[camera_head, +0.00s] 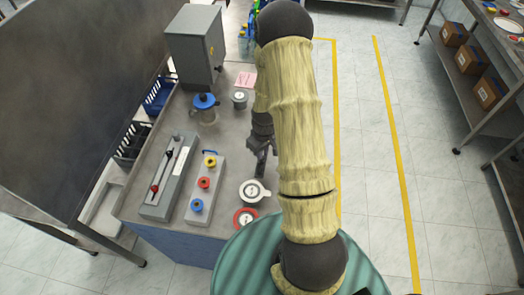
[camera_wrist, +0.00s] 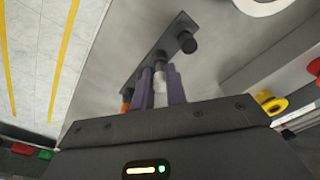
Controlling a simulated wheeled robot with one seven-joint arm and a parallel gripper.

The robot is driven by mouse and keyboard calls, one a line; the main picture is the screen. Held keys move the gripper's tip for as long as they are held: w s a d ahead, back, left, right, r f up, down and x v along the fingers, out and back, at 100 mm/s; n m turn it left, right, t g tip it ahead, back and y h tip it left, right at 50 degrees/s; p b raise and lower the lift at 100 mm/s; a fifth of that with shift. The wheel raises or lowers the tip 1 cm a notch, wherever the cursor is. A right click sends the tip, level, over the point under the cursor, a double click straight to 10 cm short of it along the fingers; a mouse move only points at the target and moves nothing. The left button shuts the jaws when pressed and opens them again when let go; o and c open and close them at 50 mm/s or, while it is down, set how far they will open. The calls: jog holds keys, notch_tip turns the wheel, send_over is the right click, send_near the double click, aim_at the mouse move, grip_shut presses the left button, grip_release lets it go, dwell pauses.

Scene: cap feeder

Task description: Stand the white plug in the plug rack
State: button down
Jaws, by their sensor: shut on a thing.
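In the wrist view, my gripper (camera_wrist: 160,86) has its two purple-grey fingers shut on the white plug (camera_wrist: 160,82), which shows as a pale piece between them. A dark strip that looks like the plug rack (camera_wrist: 150,58) lies just beyond the fingertips. A black plug (camera_wrist: 188,43) and an orange one (camera_wrist: 127,97) are on the strip. I cannot tell whether the white plug touches the rack or is above it. In the head view, my gripper (camera_head: 261,168) points down over the bench's right side; the plug and rack are hidden there by my arm.
The grey bench (camera_head: 228,165) holds a block with yellow, red and blue knobs (camera_head: 204,183), a slider unit (camera_head: 168,175), a blue-topped jar (camera_head: 204,106) and a grey box (camera_head: 194,45). A white round piece (camera_head: 253,191) and a red ring (camera_head: 245,218) lie near the front.

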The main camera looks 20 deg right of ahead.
jog(key=shift+f+b, duration=0.5)
jog(key=shift+f, duration=0.25)
jog(key=c, duration=1.3)
grip_release()
jog(key=shift+c, duration=0.2)
notch_tip(320, 180, up, 17)
jog(key=b, duration=0.2)
jog(key=shift+s+d+r, duration=0.15)
jog(key=shift+s+r, duration=0.05)
jog(key=shift+s, duration=0.25)
